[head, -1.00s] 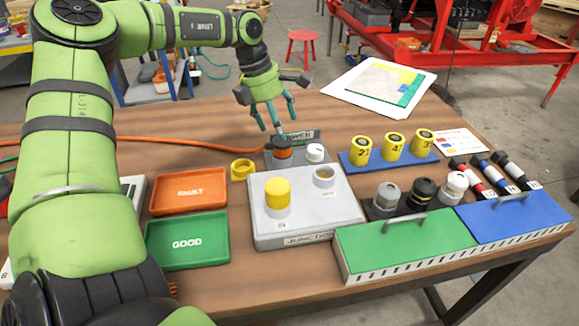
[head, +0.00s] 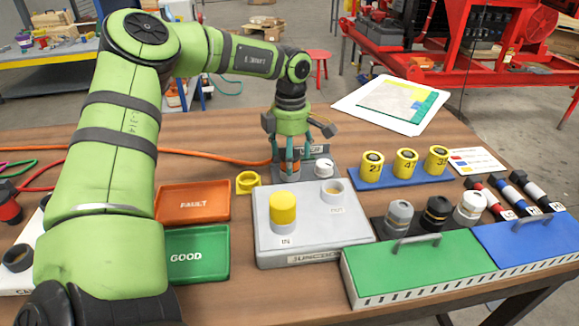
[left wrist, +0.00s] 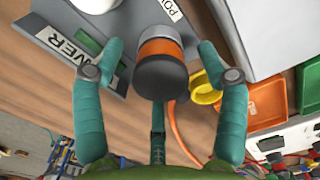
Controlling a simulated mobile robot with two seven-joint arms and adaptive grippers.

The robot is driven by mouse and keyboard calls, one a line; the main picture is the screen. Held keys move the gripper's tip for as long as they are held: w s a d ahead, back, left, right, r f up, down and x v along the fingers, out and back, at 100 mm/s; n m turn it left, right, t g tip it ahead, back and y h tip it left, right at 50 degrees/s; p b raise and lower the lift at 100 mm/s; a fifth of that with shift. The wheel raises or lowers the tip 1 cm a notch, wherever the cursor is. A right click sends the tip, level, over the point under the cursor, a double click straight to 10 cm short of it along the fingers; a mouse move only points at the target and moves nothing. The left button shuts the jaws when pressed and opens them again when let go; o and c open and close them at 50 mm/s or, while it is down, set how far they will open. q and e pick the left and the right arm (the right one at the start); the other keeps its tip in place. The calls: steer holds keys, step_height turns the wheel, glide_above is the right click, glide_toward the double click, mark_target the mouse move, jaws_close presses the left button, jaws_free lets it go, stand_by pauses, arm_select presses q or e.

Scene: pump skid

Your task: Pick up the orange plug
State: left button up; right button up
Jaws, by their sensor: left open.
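The orange plug (left wrist: 161,49) has an orange body and a dark rear end in the left wrist view. It sits at the grey power panel (left wrist: 72,38), with the orange cable near it. My left gripper (left wrist: 160,62) is open, with green fingers on either side of the plug and a third finger below it in the picture. I see gaps between the fingers and the plug. In the head view my left gripper (head: 292,160) is over the plug from above, and its fingers mostly hide the plug. My right gripper is not in view.
A yellow ring (head: 248,182) lies just left of the plug. The grey junction box (head: 310,236) stands in front, with a white knob (head: 323,167) close on the right. The orange cable (head: 200,155) runs off left. Fault (head: 166,218) and good (head: 222,272) trays lie front left.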

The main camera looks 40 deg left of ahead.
arm_select(q)
steer(key=c, duration=1.4)
steer(key=shift+r, duration=0.1)
